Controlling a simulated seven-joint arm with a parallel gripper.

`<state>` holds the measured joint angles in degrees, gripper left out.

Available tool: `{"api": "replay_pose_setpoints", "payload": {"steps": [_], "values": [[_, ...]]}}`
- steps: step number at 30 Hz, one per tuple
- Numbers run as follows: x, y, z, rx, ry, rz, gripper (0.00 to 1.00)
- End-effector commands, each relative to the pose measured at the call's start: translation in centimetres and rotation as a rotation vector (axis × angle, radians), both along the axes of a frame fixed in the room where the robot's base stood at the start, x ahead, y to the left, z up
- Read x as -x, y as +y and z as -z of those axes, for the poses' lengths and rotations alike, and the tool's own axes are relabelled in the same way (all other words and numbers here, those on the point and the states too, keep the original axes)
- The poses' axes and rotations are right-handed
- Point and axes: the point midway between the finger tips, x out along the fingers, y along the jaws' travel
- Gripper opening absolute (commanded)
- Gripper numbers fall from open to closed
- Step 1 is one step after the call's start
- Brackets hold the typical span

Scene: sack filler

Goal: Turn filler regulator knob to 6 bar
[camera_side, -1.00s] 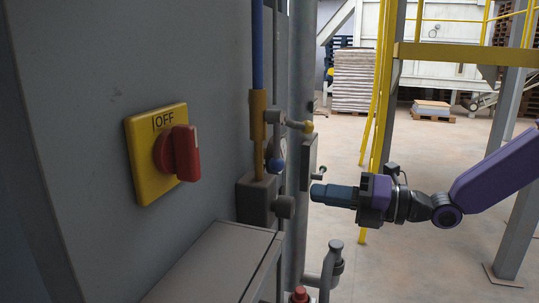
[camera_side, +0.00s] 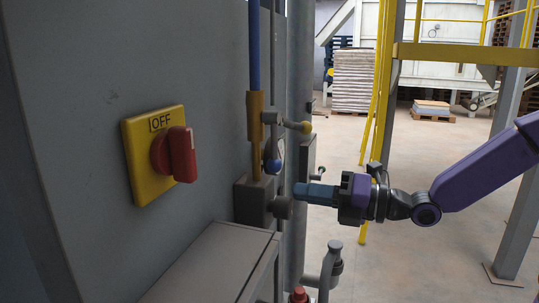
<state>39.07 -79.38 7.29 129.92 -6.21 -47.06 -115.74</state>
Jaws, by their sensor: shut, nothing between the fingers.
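The regulator is a dark grey block (camera_side: 253,201) on the air line beside the cabinet. Its round grey knob (camera_side: 283,207) sticks out to the right. A gauge with a blue part (camera_side: 273,160) sits just above it, seen edge-on, so no pressure reading shows. My gripper (camera_side: 298,193) is level with the knob and points left at it. Its blue-grey fingers are shut with nothing between them. The fingertips are very close to the knob's upper right side; I cannot tell whether they touch.
A yellow plate with a red switch (camera_side: 176,154) at OFF is on the cabinet wall at left. A grey pipe (camera_side: 298,248) stands behind. A grey box top (camera_side: 212,262) lies below. Open floor is at right.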

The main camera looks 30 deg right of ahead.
Motion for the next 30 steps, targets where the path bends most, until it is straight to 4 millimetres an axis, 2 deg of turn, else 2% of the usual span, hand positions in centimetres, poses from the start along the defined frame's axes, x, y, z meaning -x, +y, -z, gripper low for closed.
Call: {"api": "replay_pose_setpoints", "payload": {"steps": [1,10,30], "values": [[-0.3,0.6,-0.1,-0.003,-0.001,-0.001,0.00],[-0.2,0.7,0.1,0.000,0.000,-0.002,0.00],[-1.0,-0.1,1.2,0.003,0.000,0.002,0.00]]}}
